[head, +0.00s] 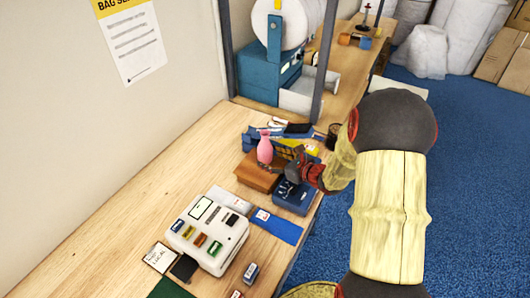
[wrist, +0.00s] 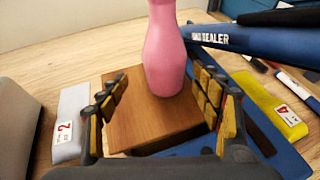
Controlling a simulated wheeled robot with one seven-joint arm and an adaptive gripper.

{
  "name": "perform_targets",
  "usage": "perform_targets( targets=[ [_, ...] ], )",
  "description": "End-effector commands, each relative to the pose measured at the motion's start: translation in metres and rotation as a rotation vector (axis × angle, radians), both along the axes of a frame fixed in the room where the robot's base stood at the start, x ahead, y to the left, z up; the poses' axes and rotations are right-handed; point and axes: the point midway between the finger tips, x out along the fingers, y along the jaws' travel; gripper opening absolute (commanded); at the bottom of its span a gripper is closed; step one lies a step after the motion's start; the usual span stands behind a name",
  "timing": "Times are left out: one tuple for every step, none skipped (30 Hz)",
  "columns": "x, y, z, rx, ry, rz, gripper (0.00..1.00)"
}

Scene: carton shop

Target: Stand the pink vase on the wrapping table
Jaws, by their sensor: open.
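The pink vase (head: 265,148) stands upright on a brown wooden block (head: 257,174) on the wooden table (head: 130,180). In the wrist view the vase (wrist: 165,55) is ahead of my gripper, with its top cut off by the frame edge. My gripper (head: 289,168) comes in from the right, close to the block. In the wrist view my gripper (wrist: 160,92) is open, its fingers spread to the left and right of the vase's lower part, with the wooden block (wrist: 150,125) below. I see no finger touching the vase.
A blue bag sealer (wrist: 230,38) reaches close to the vase's right side. A white block marked 2 (wrist: 68,125) and a yellow block marked 4 (wrist: 270,105) flank the wooden block. A white machine (head: 208,240) stands nearer on the table. Bare tabletop lies to the left.

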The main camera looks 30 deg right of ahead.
Motion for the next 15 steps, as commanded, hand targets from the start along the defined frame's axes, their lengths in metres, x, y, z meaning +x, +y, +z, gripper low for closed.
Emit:
perform_targets(
  targets=[
    [0.003,0.000,-0.001,0.000,0.000,0.000,0.66],
    [0.005,0.000,-0.002,0.000,0.000,0.000,0.66],
    [0.008,0.000,-0.003,-0.001,-0.001,0.000,0.66],
    [0.012,0.000,-0.004,-0.001,-0.001,0.000,0.66],
    [0.015,0.001,-0.005,-0.001,-0.001,0.002,0.66],
    [0.021,0.001,-0.007,-0.001,0.000,0.003,0.66],
    [0.025,0.001,-0.009,-0.001,0.000,0.003,0.66],
    [0.030,0.001,-0.010,-0.002,-0.001,0.003,0.66],
    [0.035,0.003,-0.013,-0.002,-0.001,0.003,0.66],
    [0.039,0.004,-0.014,-0.001,0.000,0.003,0.66],
    [0.042,0.005,-0.015,-0.002,-0.001,0.003,0.66],
    [0.046,0.006,-0.016,-0.002,-0.002,0.003,0.66],
    [0.048,0.006,-0.017,-0.002,-0.002,0.002,0.66],
    [0.049,0.006,-0.017,-0.002,-0.002,0.002,0.66],
    [0.049,0.006,-0.017,-0.002,-0.001,0.001,0.66]
  ],
)
